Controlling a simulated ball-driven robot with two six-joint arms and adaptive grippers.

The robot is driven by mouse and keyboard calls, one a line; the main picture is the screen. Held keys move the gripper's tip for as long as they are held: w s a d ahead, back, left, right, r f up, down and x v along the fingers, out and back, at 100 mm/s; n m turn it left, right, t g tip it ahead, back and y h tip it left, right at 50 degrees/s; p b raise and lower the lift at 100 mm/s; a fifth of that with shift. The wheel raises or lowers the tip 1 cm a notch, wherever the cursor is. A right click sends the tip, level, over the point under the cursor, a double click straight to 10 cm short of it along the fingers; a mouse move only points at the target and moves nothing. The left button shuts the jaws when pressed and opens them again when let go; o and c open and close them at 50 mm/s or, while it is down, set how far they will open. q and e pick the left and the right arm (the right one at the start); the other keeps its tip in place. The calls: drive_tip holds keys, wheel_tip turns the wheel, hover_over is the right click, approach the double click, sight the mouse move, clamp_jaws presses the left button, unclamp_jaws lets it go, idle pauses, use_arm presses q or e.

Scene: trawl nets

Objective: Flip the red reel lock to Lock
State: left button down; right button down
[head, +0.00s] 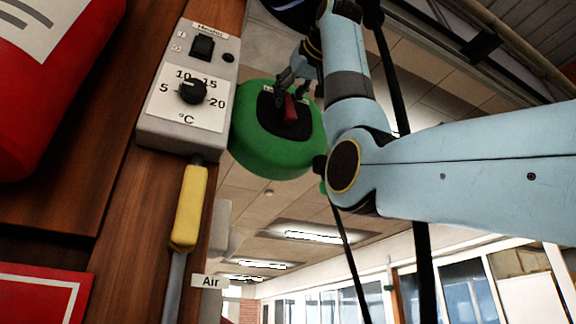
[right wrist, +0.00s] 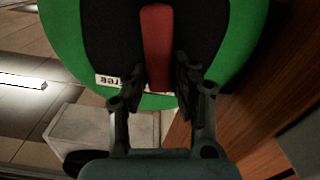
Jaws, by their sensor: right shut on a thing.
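The red reel lock lever (head: 290,109) stands on the black face of a round green reel (head: 268,158) in the head view. My right gripper (head: 285,92) is at the reel's face, with its fingers at the lever. In the right wrist view the red lever (right wrist: 157,50) lies between the two dark fingers of the right gripper (right wrist: 158,85), which are shut on it. A white label (right wrist: 112,82) with dark print sits at the edge of the black face, partly hidden by a finger. My left gripper is not in view.
A grey heater control box (head: 150,135) with a switch and dial is mounted left of the reel. Below it are a yellow-handled lever (head: 188,208) and an "Air" label (head: 209,282). A red object (head: 50,70) fills the upper left.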

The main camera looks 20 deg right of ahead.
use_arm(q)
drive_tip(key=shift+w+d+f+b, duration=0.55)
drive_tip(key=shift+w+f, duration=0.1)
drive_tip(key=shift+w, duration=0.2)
use_arm(e)
drive_tip(key=n, duration=0.1)
drive_tip(key=a+n, duration=0.1)
drive_tip(key=n, duration=0.1)
drive_tip(key=shift+a+f, duration=0.25)
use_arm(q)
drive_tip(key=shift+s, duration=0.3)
use_arm(e)
drive_tip(key=c, duration=1.1)
unclamp_jaws()
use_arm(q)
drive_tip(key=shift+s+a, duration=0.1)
